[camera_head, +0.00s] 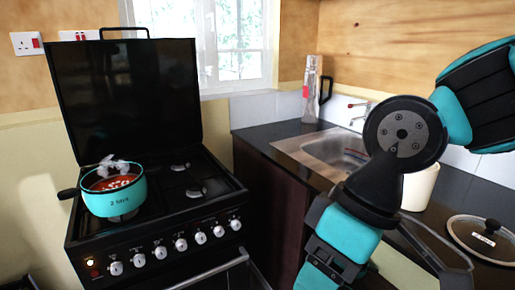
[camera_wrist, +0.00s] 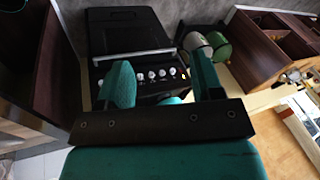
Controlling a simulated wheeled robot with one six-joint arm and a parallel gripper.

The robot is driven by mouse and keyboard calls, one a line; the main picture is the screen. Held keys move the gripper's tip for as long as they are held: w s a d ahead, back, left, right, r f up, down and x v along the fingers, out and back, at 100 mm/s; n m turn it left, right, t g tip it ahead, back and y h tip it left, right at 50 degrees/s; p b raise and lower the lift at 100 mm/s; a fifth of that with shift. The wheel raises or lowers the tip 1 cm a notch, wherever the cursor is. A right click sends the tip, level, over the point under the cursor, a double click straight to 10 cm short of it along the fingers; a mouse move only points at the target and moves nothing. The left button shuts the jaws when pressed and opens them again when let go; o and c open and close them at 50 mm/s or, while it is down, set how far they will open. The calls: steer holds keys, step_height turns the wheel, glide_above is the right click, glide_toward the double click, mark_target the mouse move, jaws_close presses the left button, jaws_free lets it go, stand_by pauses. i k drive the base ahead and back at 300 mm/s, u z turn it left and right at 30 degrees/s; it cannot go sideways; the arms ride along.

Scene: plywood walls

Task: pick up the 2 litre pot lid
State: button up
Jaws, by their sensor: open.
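The pot lid (camera_head: 470,240) lies on the dark worktop at the right edge in the head view. It is a round glass lid with a metal rim and a black knob (camera_head: 491,227) with a small label, too small to read. The teal pot (camera_head: 115,200), marked 2 litre, stands on the left of the stove with red food in it and no lid on it. My gripper (camera_wrist: 163,82) is open in the wrist view, with two teal fingers apart and nothing between them. My arm is in front of the worktop, left of the lid and apart from it.
The black stove (camera_head: 160,225) has its cover raised. A sink (camera_head: 325,155) with a tap is set in the worktop. A cream container (camera_head: 421,188) stands between my arm and the lid, partly hidden. A clear bottle (camera_head: 310,95) stands in the back corner.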

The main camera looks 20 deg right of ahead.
mark_target(487, 239)
steer(key=z, duration=1.7)
steer(key=k, duration=0.4)
steer(key=u, duration=0.5)
steer(key=i, duration=0.75)
steer(key=z, duration=0.55)
